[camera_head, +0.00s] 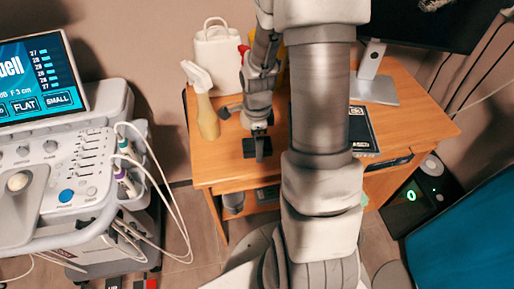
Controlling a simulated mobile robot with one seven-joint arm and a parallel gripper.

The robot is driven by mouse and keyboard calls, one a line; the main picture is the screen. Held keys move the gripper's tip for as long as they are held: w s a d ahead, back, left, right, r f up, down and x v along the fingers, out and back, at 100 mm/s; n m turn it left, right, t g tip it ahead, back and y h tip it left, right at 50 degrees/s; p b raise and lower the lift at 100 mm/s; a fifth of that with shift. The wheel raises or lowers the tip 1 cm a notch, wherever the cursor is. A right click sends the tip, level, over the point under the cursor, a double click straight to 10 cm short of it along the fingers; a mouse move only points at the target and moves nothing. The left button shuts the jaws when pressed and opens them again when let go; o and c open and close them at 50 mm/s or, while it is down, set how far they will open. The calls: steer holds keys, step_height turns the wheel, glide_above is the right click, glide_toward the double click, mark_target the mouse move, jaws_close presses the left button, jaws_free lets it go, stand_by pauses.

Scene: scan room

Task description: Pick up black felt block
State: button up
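My gripper (257,148) hangs over the front left part of the wooden desk, pointing down. Its dark fingers are small in the picture, and I cannot tell whether they are open or shut or hold anything. A small dark piece (225,113) shows on the desk just left of my gripper, beside the spray bottle. It may be the black felt block, but it is too small to be sure. My arm hides the middle of the desk.
The wooden desk (212,168) bears a tan spray bottle (206,112), a white bag (215,55), a dark book (361,128) and a monitor stand (374,88). An ultrasound machine (80,170) stands left. A black device (412,200) and blue surface (465,235) are at right.

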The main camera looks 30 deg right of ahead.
steer(key=shift+f, duration=0.4)
steer(key=shift+c, duration=0.3)
steer(key=c, duration=1.3)
steer(key=shift+r, duration=0.1)
steer(key=shift+r, duration=0.1)
step_height(320, 180, up, 4)
steer(key=shift+w+r+p, duration=0.1)
steer(key=shift+r+p, duration=0.05)
steer(key=shift+p, duration=0.45)
steer(key=s+d+r+p, duration=0.1)
steer(key=s+d+r, duration=0.5)
steer(key=d, duration=0.3)
steer(key=shift+s+d+r, duration=0.25)
steer(key=shift+s+d, duration=0.05)
steer(key=shift+d, duration=0.1)
